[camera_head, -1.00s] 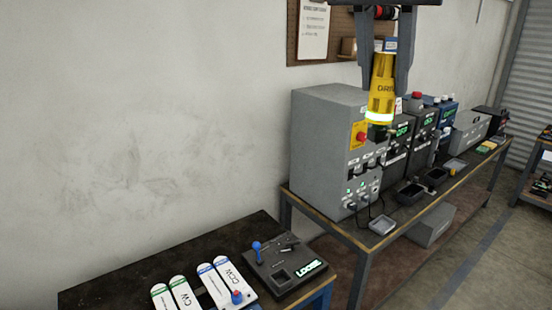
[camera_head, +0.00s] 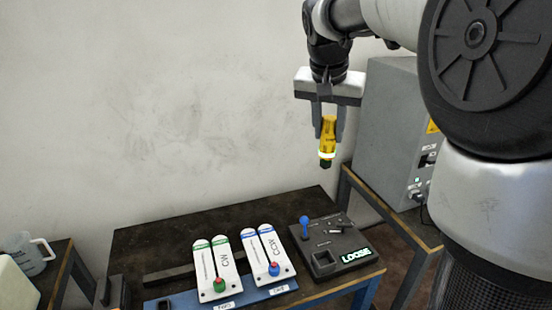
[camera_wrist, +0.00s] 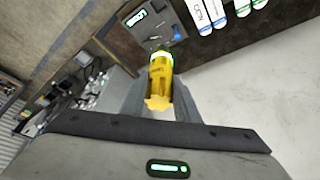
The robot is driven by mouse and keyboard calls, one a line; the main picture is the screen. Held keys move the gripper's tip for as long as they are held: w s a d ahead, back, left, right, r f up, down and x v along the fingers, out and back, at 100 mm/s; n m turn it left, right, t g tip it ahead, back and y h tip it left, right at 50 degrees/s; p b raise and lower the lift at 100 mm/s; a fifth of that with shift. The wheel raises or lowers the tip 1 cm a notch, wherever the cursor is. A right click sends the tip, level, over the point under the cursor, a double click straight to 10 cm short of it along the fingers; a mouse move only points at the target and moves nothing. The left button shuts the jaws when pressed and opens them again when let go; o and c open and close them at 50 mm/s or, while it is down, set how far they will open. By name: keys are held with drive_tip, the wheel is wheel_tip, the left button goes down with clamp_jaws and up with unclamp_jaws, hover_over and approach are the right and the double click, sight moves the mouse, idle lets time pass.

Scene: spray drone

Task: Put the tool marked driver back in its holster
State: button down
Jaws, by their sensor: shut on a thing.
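My gripper (camera_head: 328,130) is shut on a yellow tool, the driver (camera_head: 328,133), with a glowing band and dark tip. It hangs tip down, in the air against the wall. In the wrist view, the driver (camera_wrist: 160,82) sits between the fingers. Its full marking is not readable now. A dark station (camera_head: 345,252) with a blue lever, a square opening and a green "LOOSE" display lies on the bench below. I cannot tell for sure that this opening is the holster. The station also shows in the wrist view (camera_wrist: 152,40), beyond the driver's tip.
White paddles marked CW (camera_head: 212,268) and CCW (camera_head: 268,250), with green and blue stripes, lie left of the station on the dark bench (camera_head: 160,238). A grey cabinet (camera_head: 388,130) stands at right on another bench. A jug (camera_head: 35,256) is at far left.

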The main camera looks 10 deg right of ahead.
drive_tip(key=d+f+n+b, duration=0.2)
drive_tip(key=f+b, duration=0.5)
drive_tip(key=f, duration=3)
drive_tip(key=shift+s+d+y, duration=0.3)
drive_tip(key=shift+s+d, duration=0.05)
drive_tip(key=shift+d, duration=0.15)
drive_tip(key=shift+f+t, duration=0.15)
drive_tip(key=shift+t, duration=0.15)
drive_tip(key=shift+f, duration=0.15)
drive_tip(key=c, duration=1.4)
unclamp_jaws()
drive_tip(key=shift+o, duration=0.2)
drive_tip(key=p+v, duration=0.3)
drive_tip(key=v, duration=0.9)
drive_tip(key=shift+p, duration=0.4)
